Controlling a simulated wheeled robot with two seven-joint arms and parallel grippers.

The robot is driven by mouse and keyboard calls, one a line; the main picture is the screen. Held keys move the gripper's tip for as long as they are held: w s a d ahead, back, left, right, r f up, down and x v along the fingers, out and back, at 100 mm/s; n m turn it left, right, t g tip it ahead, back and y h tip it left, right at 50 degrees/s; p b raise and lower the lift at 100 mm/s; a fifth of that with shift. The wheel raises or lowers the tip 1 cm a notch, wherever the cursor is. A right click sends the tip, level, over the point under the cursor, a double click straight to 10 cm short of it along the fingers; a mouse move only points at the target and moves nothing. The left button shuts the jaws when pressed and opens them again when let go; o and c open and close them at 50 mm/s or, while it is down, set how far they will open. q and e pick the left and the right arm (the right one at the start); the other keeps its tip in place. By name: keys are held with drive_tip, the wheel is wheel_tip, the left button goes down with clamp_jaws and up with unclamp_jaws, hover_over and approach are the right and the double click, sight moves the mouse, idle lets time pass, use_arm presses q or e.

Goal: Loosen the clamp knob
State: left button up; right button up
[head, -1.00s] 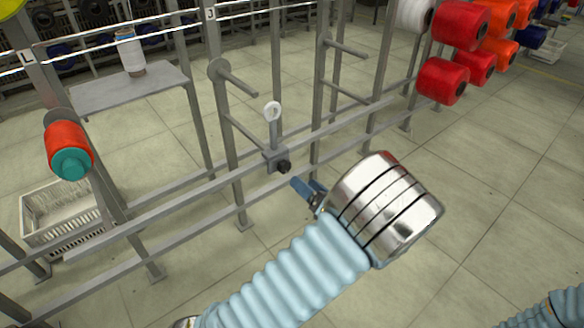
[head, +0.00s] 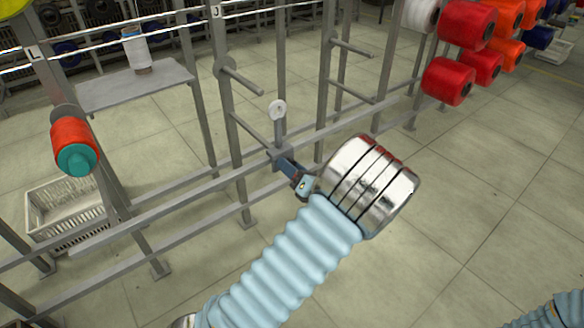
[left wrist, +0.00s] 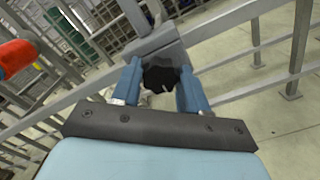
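The clamp is a grey block (head: 277,157) on the rack's rail, with a short upright post and a white round eyelet (head: 278,109) above it. In the left wrist view the clamp block (left wrist: 153,43) carries a black lobed knob (left wrist: 160,76) facing me. My left gripper (head: 290,168) is at the clamp, its fingers hiding the knob in the head view. My right gripper is out of view.
The rack's grey rails and uprights (head: 224,115) surround the clamp, with pegs sticking out nearby. An orange and teal bobbin (head: 75,145) hangs at the left above a white crate (head: 65,212). Red bobbins (head: 447,80) are at the upper right. The floor in front is clear.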

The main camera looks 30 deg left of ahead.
use_arm(q)
drive_tip(key=c, duration=0.5)
drive_tip(key=shift+o, duration=0.2)
drive_tip(key=shift+n, duration=0.3)
drive_tip(key=n+b, duration=1.9)
drive_tip(key=n, duration=1.6)
drive_tip(key=shift+f+b, duration=0.1)
drive_tip(key=shift+b, duration=0.3)
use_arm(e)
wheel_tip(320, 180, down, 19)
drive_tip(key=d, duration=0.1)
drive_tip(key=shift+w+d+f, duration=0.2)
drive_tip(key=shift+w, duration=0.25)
use_arm(q)
drive_tip(key=shift+n, duration=0.3)
